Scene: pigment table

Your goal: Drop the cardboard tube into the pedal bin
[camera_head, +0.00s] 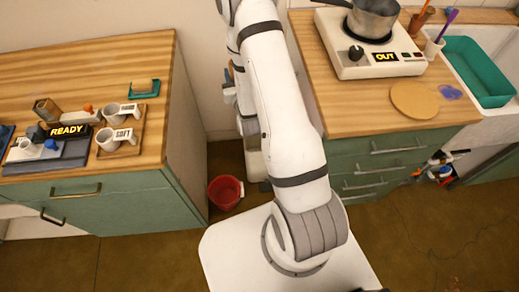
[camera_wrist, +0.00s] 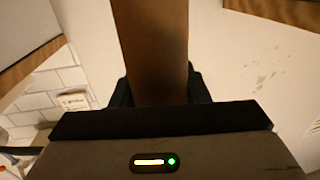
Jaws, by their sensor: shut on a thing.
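A brown cardboard tube (camera_wrist: 150,45) fills the upper middle of the wrist view. My gripper (camera_wrist: 158,92) is shut on it, with a dark finger at each side. The tube's far end runs out of the top of the wrist view. In the head view I cannot make out the tube, and my gripper is not clear behind my white arm. A small red bin (camera_head: 225,193) stands on the floor between the two counters in the head view. I cannot tell whether it has a pedal or lid.
The left wooden counter (camera_head: 120,60) holds white mugs, a READY sign (camera_head: 69,131) and small items. The front floor is clear.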

